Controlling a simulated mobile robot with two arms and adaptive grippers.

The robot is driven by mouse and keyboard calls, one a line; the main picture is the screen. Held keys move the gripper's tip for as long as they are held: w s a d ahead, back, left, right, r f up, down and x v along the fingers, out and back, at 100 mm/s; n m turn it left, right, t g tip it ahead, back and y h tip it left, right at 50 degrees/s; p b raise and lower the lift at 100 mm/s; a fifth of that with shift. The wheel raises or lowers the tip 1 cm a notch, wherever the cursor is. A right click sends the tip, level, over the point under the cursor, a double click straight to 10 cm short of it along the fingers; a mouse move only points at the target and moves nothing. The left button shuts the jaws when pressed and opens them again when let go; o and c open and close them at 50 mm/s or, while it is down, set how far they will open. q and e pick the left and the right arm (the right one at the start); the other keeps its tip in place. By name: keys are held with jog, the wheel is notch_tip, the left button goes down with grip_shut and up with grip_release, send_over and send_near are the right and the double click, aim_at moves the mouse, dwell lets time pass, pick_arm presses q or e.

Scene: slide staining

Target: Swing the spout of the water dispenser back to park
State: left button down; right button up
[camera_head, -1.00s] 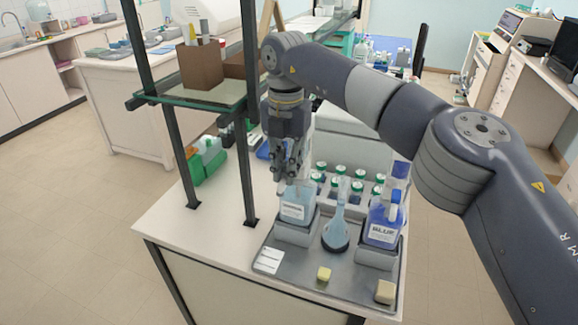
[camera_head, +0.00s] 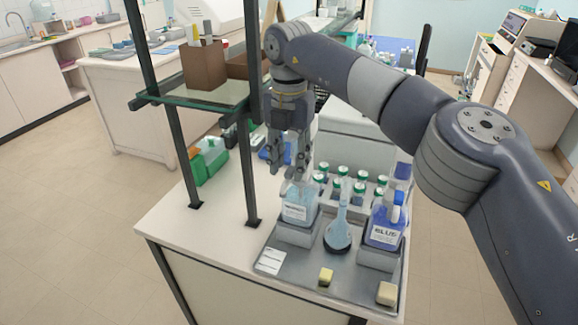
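The water dispenser (camera_head: 299,207) is a clear, pale-blue bottle with a white label, standing on a grey block on the tray. Its top lies just below my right gripper, and I cannot make out its spout clearly. My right gripper (camera_head: 289,170) points down above and slightly behind the bottle. Its fingers are apart with nothing seen between them. They look clear of the bottle, but the gap is too small to be sure. My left gripper is not in view.
A blue-labelled bottle (camera_head: 384,227) stands right of a flask (camera_head: 338,234) on the grey tray (camera_head: 290,270). Several green-capped bottles (camera_head: 341,170) stand behind. A shelf post (camera_head: 250,190) rises close left of the tray.

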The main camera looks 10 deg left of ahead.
aim_at(289, 171)
jog(key=shift+r, duration=2.95)
